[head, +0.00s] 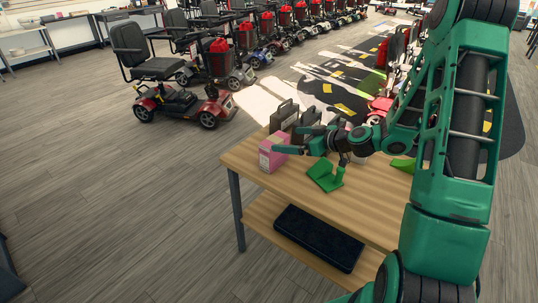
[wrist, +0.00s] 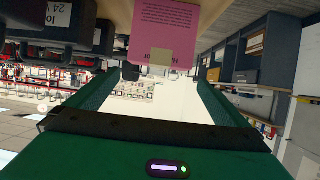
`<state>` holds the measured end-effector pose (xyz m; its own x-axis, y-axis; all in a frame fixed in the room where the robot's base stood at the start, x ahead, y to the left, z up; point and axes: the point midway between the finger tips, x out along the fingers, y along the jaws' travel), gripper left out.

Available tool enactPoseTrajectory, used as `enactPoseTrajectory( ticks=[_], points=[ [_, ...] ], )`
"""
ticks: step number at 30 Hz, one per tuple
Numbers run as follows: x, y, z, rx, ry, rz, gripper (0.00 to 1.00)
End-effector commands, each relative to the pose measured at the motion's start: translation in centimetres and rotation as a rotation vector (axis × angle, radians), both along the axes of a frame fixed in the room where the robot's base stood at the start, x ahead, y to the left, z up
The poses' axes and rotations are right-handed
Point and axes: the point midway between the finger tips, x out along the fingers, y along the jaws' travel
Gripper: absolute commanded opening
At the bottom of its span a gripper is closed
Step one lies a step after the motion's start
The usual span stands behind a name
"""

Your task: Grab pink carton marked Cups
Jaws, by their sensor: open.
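The pink carton (head: 271,156) stands upright near the left end of the wooden table. In the wrist view the pink carton (wrist: 165,30) shows printed text and a tan patch, but I cannot read the word Cups. My gripper (head: 283,144) is open and lies level beside the carton, with its fingers pointing at it. In the wrist view my gripper's fingers (wrist: 160,80) are spread to the left and right, and the carton appears at the top between their tips. Whether either finger touches it, I cannot tell.
The wooden table (head: 355,214) has a lower shelf bearing a dark flat case (head: 318,238). A green angular object (head: 325,176) lies right of the carton. Dark boxes with handles (head: 283,117) stand behind it. A red scooter (head: 170,95) stands back left; the floor at left is clear.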

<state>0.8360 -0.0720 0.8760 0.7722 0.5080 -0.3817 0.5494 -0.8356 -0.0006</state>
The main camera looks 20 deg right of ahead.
Motion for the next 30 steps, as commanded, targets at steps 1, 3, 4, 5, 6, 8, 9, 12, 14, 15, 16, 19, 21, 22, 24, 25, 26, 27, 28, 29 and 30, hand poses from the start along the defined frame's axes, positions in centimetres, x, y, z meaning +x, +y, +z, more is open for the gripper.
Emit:
enactPoseTrajectory(
  ticks=[1, 3, 4, 5, 6, 8, 9, 12, 14, 15, 16, 19, 21, 22, 24, 25, 26, 27, 28, 29, 30],
  points=[
    [0.5, 0.5, -0.3, 0.001, 0.0, 0.004, 1.0],
    [1.4, 1.0, -0.8, -0.001, 0.0, 0.004, 1.0],
    [1.7, 1.3, -1.0, 0.0, 0.001, 0.003, 1.0],
    [2.0, 1.5, -1.1, 0.0, 0.001, 0.004, 1.0],
    [2.4, 1.7, -1.3, -0.001, 0.0, 0.004, 1.0],
    [2.7, 1.9, -1.5, -0.001, 0.001, 0.001, 1.0],
    [2.9, 2.0, -1.5, -0.001, 0.001, 0.001, 1.0],
    [3.2, 2.2, -1.9, 0.0, 0.002, 0.001, 1.0],
    [3.6, 2.4, -2.3, 0.001, 0.003, 0.002, 1.0],
    [3.9, 2.6, -2.6, 0.0, 0.001, 0.003, 1.0],
    [4.2, 2.7, -2.9, 0.0, 0.001, 0.003, 1.0],
    [5.2, 3.3, -3.9, -0.001, 0.002, 0.002, 1.0],
    [6.0, 3.8, -4.1, -0.001, 0.002, 0.004, 1.0],
    [6.2, 3.9, -4.2, 0.0, 0.001, 0.003, 1.0],
    [6.6, 4.1, -4.4, -0.002, 0.001, 0.001, 1.0],
    [6.6, 4.2, -4.4, -0.002, 0.001, 0.0, 1.0],
    [6.7, 4.2, -4.4, -0.002, 0.001, 0.0, 1.0],
    [6.6, 4.2, -4.4, -0.002, 0.001, 0.0, 1.0],
    [6.6, 4.2, -4.4, -0.002, 0.001, 0.0, 1.0],
    [6.6, 4.2, -4.4, -0.002, 0.001, 0.0, 1.0],
    [6.6, 4.2, -4.4, -0.002, 0.001, 0.0, 1.0]
  ],
)
